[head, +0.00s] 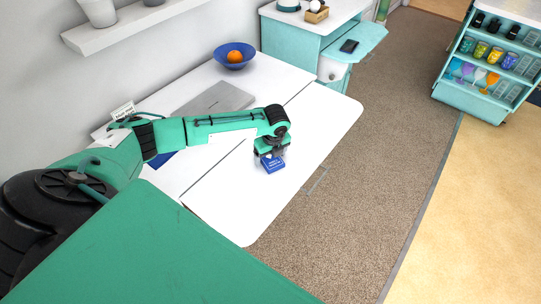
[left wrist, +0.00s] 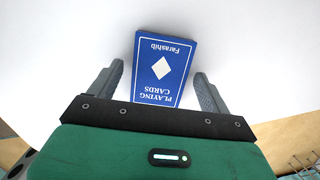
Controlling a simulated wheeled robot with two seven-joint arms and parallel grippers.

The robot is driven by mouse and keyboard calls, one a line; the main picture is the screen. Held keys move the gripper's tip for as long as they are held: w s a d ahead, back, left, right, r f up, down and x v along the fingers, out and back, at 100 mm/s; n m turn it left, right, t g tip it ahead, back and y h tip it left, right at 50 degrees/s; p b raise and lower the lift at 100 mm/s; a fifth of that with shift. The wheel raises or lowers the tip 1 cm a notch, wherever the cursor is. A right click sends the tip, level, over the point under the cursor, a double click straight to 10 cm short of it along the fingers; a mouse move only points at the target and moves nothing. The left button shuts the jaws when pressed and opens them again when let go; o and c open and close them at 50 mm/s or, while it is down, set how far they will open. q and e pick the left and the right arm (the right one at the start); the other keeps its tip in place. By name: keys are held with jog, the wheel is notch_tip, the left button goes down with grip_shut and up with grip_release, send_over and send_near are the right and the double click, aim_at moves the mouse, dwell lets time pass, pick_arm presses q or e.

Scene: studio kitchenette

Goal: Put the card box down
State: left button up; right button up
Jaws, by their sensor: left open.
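The card box (left wrist: 163,68) is blue with a white border, a white diamond and "PLAYING CARDS" lettering. In the left wrist view it lies between the two grey fingers of my left gripper (left wrist: 160,90), with a gap on each side. In the head view the card box (head: 272,164) is at the white table (head: 320,130), right below my left gripper (head: 270,153). The gripper is open and partly hides the box's far side. The box appears to rest flat on the table. My right gripper is not in view.
A grey laptop-like slab (head: 217,99) lies behind my left arm. A blue bowl (head: 234,55) with an orange fruit stands at the table's back. A teal cabinet (head: 292,45) is beyond. The table to the right of the box is clear up to its edge.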

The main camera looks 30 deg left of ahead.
aim_at(273, 162)
pick_arm(q)
notch_tip(273, 162, up, 12)
jog(key=d, duration=0.1)
jog(key=shift+s+d+b, duration=0.3)
jog(key=shift+s+b, duration=0.1)
jog(key=shift+b, duration=0.05)
jog(key=shift+f, duration=0.1)
